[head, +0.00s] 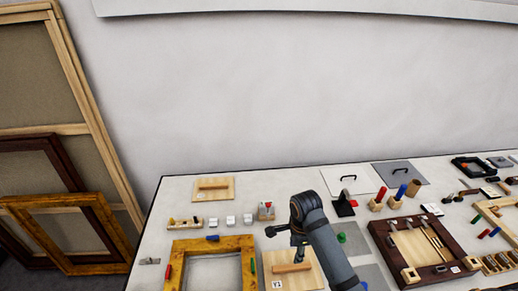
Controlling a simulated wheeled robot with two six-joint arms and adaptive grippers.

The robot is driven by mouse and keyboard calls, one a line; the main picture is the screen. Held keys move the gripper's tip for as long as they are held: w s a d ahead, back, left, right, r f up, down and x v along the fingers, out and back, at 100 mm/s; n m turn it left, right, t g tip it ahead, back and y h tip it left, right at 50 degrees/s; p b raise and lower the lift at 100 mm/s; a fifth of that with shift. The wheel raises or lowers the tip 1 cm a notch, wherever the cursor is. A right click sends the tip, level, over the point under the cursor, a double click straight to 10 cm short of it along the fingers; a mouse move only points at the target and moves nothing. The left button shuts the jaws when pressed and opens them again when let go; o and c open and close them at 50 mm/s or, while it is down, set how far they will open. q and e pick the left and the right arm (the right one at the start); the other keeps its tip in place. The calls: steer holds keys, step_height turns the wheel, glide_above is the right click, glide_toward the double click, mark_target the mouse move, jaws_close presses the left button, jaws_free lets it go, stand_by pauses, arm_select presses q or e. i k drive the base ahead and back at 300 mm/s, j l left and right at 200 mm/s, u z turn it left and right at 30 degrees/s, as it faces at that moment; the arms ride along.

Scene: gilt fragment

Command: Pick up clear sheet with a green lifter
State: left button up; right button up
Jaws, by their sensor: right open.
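A green lifter (341,238) stands just right of my right forearm. My right gripper (284,241) is open and empty, left of the green lifter, above the area by a wooden board with a wooden handle (293,268). It is apart from the lifter, with my forearm between them. My left gripper is not in view.
A gilt frame (176,262) lies to the left. A dark frame (382,236) with tools lies to the right. Black-handled white (333,177) and grey (413,177) sheets lie at the back.

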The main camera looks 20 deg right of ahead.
mark_target(351, 238)
steer(key=k, duration=1)
